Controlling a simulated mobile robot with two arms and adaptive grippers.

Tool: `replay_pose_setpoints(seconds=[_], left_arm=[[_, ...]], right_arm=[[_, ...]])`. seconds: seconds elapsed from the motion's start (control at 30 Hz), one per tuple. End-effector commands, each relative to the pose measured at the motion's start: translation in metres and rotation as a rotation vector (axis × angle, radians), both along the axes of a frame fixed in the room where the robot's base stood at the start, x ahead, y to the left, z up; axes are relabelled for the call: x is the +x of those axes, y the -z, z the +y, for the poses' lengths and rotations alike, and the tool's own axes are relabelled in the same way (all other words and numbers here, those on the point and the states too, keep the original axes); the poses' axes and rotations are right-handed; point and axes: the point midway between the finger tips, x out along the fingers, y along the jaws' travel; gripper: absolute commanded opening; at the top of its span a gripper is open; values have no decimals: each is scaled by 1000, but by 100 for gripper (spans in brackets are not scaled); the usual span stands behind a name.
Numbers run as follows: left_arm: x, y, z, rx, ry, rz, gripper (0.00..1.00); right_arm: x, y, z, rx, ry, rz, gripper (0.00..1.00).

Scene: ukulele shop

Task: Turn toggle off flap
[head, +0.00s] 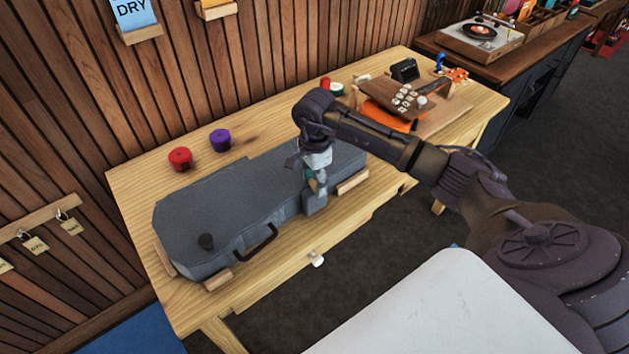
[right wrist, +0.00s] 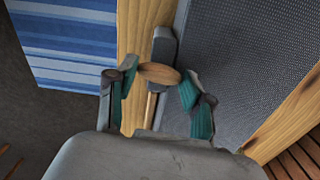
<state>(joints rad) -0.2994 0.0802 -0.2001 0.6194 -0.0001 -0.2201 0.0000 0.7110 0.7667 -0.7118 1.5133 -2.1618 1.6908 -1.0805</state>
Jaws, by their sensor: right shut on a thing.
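A grey ukulele case (head: 235,210) lies closed on the wooden bench. A small grey flap (head: 315,203) hangs at its front side, and the flap also shows in the right wrist view (right wrist: 164,46). A wooden oval toggle (right wrist: 158,73) lies crosswise over the flap, as seen from the wrist. My right gripper (head: 316,180) is at the case's front edge by the flap. Its teal-padded fingers (right wrist: 158,86) are shut on the toggle, one at each end. In the head view the fingers largely hide the toggle. My left gripper is out of view.
The bench (head: 140,185) bears a red roll (head: 180,159) and a purple roll (head: 220,140) behind the case. Wooden blocks (head: 353,182) sit against the case. A black handle (head: 258,245) stands out from its front. An orange ukulele (head: 385,117) lies at the bench's right.

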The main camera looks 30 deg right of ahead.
Motion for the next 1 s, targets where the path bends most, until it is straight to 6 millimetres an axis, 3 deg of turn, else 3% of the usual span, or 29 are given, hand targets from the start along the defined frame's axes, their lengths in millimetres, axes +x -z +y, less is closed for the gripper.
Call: replay_pose_setpoints(seconds=[1.0], left_arm=[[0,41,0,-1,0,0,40]], right_arm=[[0,1,-1,-1,938,-3,17]])
